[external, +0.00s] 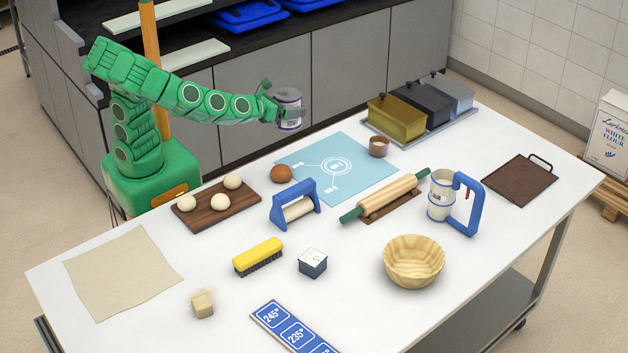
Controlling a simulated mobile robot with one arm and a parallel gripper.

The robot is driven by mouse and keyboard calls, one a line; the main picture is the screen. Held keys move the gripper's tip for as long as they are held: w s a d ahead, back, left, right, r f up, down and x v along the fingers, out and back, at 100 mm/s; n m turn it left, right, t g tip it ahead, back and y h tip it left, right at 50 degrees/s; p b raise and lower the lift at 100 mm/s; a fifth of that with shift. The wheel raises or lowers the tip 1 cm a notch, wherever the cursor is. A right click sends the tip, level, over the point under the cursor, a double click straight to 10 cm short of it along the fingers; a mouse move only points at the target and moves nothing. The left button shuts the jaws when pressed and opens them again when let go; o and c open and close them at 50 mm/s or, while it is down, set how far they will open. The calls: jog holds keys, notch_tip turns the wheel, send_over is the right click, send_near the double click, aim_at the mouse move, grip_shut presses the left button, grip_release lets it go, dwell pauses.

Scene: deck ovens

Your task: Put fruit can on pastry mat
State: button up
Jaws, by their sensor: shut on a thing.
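The fruit can (289,97) is a small cylinder with a pale label and a purple-grey rim. My gripper (290,110) is shut on it and holds it roughly upright in the air, above and behind the far edge of the table as pictured. The pastry mat (375,183) is a light blue sheet with white printed circles and lines, lying flat on the white table. The can appears up and to the left of the mat's far part. The fingers hide part of the can. The exact height above the table is hard to tell.
A brown egg (281,174) and a small brown cup (378,147) stand at the mat's edges. A rolling pin (385,197) and a blue-framed roller (296,207) lie in front. Lidded containers (397,117) stand at the back right. The mat's middle is clear.

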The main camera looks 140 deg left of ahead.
jog(key=shift+s+a+f+n+g, duration=0.5)
jog(key=shift+s+a+f+g, duration=0.2)
jog(key=shift+s+a+f, duration=1.6)
jog(key=shift+w+a+f, duration=1.55)
jog(key=shift+w+f, duration=0.1)
jog(key=shift+f, duration=0.6)
jog(key=shift+w+a+f, duration=1.55)
jog(key=shift+w+f, duration=0.05)
jog(key=shift+f, duration=0.65)
jog(key=shift+w+a+f, duration=1.55)
jog(key=shift+w+f, duration=0.1)
jog(key=shift+f, duration=0.6)
jog(key=shift+f, duration=0.15)
jog(key=o, duration=1.2)
